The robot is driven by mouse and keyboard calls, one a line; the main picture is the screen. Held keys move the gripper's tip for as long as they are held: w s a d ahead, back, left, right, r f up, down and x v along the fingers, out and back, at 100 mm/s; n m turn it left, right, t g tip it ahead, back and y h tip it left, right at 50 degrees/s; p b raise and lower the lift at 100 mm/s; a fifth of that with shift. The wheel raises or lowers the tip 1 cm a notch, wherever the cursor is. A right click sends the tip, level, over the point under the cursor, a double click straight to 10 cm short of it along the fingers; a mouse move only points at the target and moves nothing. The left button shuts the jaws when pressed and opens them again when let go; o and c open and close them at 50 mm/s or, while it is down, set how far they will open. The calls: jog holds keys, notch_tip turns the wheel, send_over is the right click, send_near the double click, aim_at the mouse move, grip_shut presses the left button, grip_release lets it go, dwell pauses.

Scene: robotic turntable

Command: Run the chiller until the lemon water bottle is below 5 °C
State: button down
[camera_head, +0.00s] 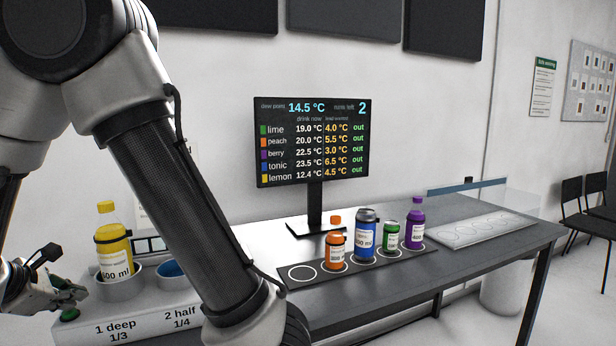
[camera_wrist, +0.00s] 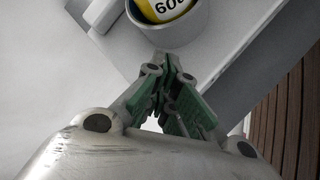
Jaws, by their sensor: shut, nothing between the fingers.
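The yellow lemon water bottle (camera_head: 114,248), marked 600 ml, stands upright in the deep well (camera_head: 104,284) of the white chiller (camera_head: 150,308), labelled "1 deep 1/3". Its lower part is hidden by the well wall. The display (camera_head: 313,142) reads lemon 12.4 °C, then 4.5 °C and "out"; it also shows 14.5 °C and 2 runs left. A green button (camera_head: 70,314) sits on the chiller's front left. My gripper (camera_head: 52,285) is shut and empty, left of the well. In the wrist view its closed fingers (camera_wrist: 172,68) point towards the well (camera_wrist: 178,35) with the bottle (camera_wrist: 160,8).
A second, blue-lined well (camera_head: 172,268) labelled "2 half 1/4" is partly behind my arm. Orange (camera_head: 335,248), blue (camera_head: 366,238), green (camera_head: 389,238) and purple (camera_head: 415,225) drinks stand on a dark ringed mat (camera_head: 300,284); its left ring is empty. A pale ringed tray (camera_head: 480,230) is empty.

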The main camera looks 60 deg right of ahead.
aim_at(73, 312)
jog(key=shift+r, duration=0.35)
notch_tip(73, 312, up, 6)
dwell(0.6)
jog(key=shift+f, duration=0.1)
dwell(0.7)
